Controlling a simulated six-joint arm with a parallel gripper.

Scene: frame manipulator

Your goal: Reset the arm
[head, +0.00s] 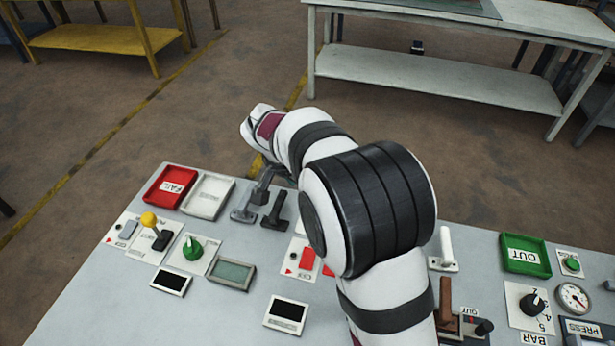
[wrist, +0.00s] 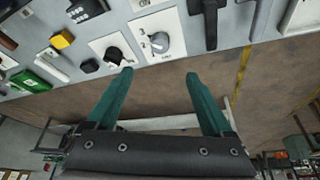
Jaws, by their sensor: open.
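My arm (head: 370,210) reaches from the bottom right over the grey panel table (head: 90,290) in the head view. Its white and black wrist (head: 270,125) is bent near the table's far edge. My gripper (wrist: 157,75) shows in the wrist view as two teal fingers spread apart with nothing between them. Beyond the fingertips are a black knob (wrist: 113,55) and a grey knob (wrist: 158,42) on white plates. The fingers look apart from both. In the head view the fingers cannot be made out clearly.
A red FAIL tray (head: 168,187) and a white tray (head: 207,197) lie at the far left. Dark levers (head: 275,212) stand close to my wrist. A yellow-topped joystick (head: 155,228), a green knob (head: 192,248) and a green OUT tray (head: 525,255) are on the table. Floor lies beyond its edge.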

